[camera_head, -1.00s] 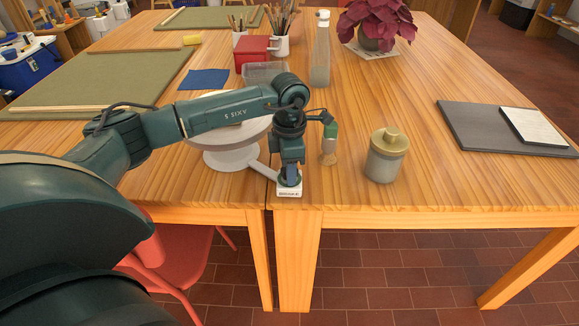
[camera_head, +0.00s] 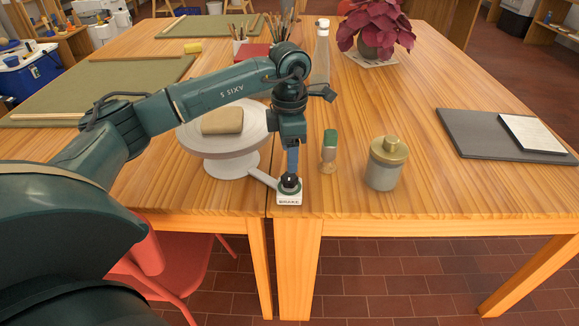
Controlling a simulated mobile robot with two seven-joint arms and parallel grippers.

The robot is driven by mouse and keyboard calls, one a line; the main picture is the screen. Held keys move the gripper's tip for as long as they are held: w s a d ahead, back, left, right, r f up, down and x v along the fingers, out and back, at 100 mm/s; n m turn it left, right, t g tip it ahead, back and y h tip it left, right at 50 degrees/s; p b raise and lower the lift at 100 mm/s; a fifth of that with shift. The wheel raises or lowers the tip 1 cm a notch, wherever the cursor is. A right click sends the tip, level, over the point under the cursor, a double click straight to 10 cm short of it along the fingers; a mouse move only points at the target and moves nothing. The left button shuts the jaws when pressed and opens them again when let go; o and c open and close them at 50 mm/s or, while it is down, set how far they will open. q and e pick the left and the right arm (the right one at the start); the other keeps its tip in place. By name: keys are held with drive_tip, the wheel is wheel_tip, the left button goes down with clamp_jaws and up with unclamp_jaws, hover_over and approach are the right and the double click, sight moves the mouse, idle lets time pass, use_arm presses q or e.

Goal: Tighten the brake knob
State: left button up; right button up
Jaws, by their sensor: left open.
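The brake knob (camera_head: 289,182) is a small dark knob on a green ring. It sits on a white block (camera_head: 289,198) with a printed label at the table's front edge. A grey arm joins the block to the white pottery wheel (camera_head: 190,138), which bears a tan clay slab (camera_head: 222,121). My left gripper (camera_head: 291,172) points down directly above the knob. It is open, with a blue finger showing close to the knob's top; whether it touches the knob I cannot tell. My right gripper is not in view.
A green-topped brush (camera_head: 329,152) and a lidded jar (camera_head: 385,165) stand close to the right. A clear bottle (camera_head: 321,52) and a potted red plant (camera_head: 376,30) stand behind. A grey board (camera_head: 475,135) lies far right. The table between jar and board is clear.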

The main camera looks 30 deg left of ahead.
sight(290, 176)
use_arm(q)
wheel_tip(290, 176, up, 6)
drive_tip(key=shift+f, duration=0.1)
idle(0.5)
